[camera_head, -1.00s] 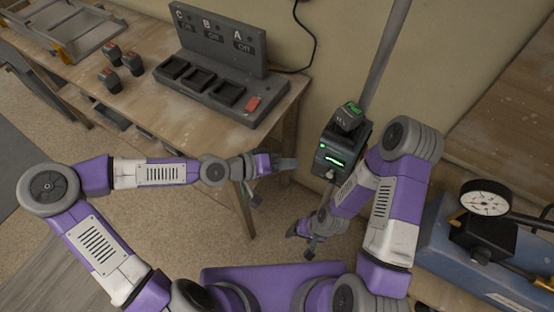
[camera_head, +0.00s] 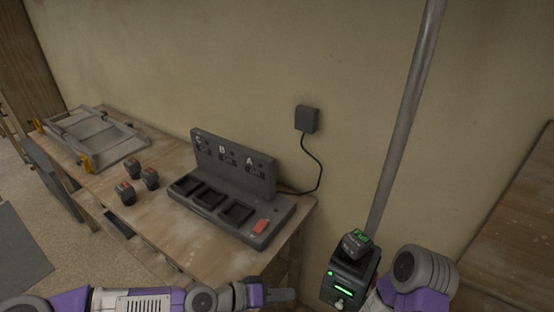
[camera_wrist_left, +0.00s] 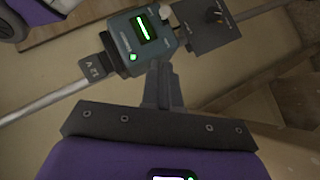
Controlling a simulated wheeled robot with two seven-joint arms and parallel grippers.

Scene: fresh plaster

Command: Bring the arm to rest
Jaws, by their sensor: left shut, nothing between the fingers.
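My left gripper (camera_head: 285,296) is at the bottom of the head view, its arm coming in low from the left. Its fingers are shut and empty, in front of the table's right end. In the left wrist view the closed fingers (camera_wrist_left: 162,88) point towards a dark box with a green lit display (camera_wrist_left: 142,35); I see no clear contact. In the head view that box (camera_head: 347,270) is by a grey pole, with a battery (camera_head: 356,243) on top. Part of my right arm (camera_head: 425,275) shows beside it; its gripper is out of view.
A wooden table (camera_head: 170,225) bears a grey charger (camera_head: 235,165) marked C, B, A, with empty bays and a red switch (camera_head: 261,226). Three batteries (camera_head: 132,182) and a metal frame (camera_head: 100,140) stand left of it. A cable runs to a wall adapter (camera_head: 307,119). A grey pole (camera_head: 405,115) rises at right.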

